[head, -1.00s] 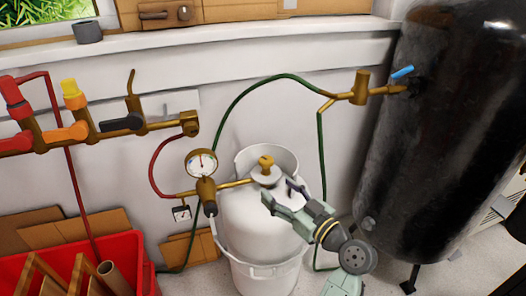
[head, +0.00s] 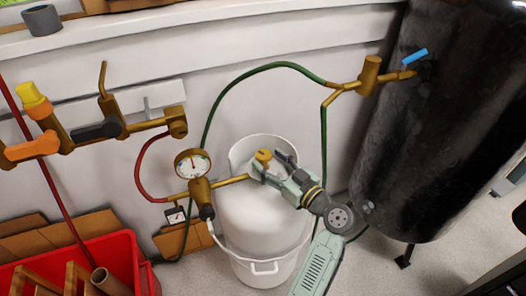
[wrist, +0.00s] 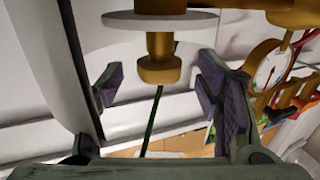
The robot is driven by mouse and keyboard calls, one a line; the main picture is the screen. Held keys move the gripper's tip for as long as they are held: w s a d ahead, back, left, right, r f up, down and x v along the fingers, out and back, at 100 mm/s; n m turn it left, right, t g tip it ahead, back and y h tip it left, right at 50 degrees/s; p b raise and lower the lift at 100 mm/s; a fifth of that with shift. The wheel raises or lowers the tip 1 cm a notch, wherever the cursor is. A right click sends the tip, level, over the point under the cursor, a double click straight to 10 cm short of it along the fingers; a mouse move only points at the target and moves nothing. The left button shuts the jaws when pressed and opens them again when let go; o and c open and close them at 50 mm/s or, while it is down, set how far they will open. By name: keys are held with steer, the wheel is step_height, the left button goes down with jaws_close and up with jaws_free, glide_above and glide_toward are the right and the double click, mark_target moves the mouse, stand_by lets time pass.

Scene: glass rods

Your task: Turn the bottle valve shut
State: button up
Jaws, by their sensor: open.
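The white bottle (head: 262,215) stands in a white bucket-like container (head: 262,272) at the centre of the head view. Its brass valve knob (head: 263,155) sits on top. In the wrist view the brass knob (wrist: 160,68) hangs below a pale disc (wrist: 160,20), so that view looks inverted. My gripper (head: 273,166) is open at the bottle's top, close to the knob. In the wrist view my two fingertips (wrist: 158,88) stand apart on either side of the knob, with a gap on each side. The disc beneath the knob is largely hidden by my gripper in the head view.
A pressure gauge (head: 193,163) on brass fittings joins the bottle at left. A green hose (head: 225,95) arches behind it. A black tank (head: 440,130) stands at right. A red crate (head: 110,255) sits at lower left, below a brass manifold (head: 150,124).

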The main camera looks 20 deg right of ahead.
mark_target(269, 161)
steer(key=shift+p+x, duration=0.3)
steer(key=shift+x, duration=1.35)
steer(key=c, duration=1.2)
